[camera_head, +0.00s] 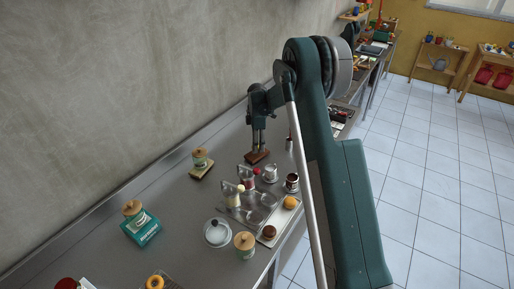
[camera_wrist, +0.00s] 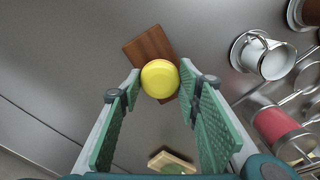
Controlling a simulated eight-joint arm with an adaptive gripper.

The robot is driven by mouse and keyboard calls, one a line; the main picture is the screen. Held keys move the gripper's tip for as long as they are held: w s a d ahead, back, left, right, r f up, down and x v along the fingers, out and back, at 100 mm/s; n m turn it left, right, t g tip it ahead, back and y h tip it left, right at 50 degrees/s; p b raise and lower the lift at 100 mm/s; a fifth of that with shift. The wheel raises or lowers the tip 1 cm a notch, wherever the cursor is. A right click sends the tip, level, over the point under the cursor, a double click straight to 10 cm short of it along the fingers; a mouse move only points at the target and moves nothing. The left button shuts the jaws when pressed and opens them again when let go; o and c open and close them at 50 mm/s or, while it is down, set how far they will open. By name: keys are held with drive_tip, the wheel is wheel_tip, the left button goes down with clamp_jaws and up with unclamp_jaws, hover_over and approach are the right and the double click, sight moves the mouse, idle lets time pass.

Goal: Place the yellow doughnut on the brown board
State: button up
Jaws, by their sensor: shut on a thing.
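My gripper (camera_wrist: 160,75) is shut on the yellow doughnut (camera_wrist: 160,84), which sits between its fingertips in the wrist view and looks like a smooth round yellow piece. The brown board (camera_wrist: 148,45) is a small rectangle behind the doughnut, which covers its middle and part of its lower end. In the head view my gripper (camera_head: 258,143) points down over the brown board (camera_head: 256,157); the doughnut is not clear there. I cannot tell whether the doughnut touches the board.
A white cup on a saucer (camera_wrist: 268,60) stands right of the board. Bare metal counter lies left of the board.

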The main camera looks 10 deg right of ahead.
drive_tip(key=shift+f, duration=0.8)
drive_tip(key=shift+f, duration=0.25)
drive_tip(key=o, duration=0.7)
drive_tip(key=shift+r, duration=0.1)
drive_tip(key=shift+r, duration=0.1)
wheel_tip(320, 180, up, 12)
drive_tip(key=shift+r+b, duration=0.1)
drive_tip(key=shift+b, duration=0.2)
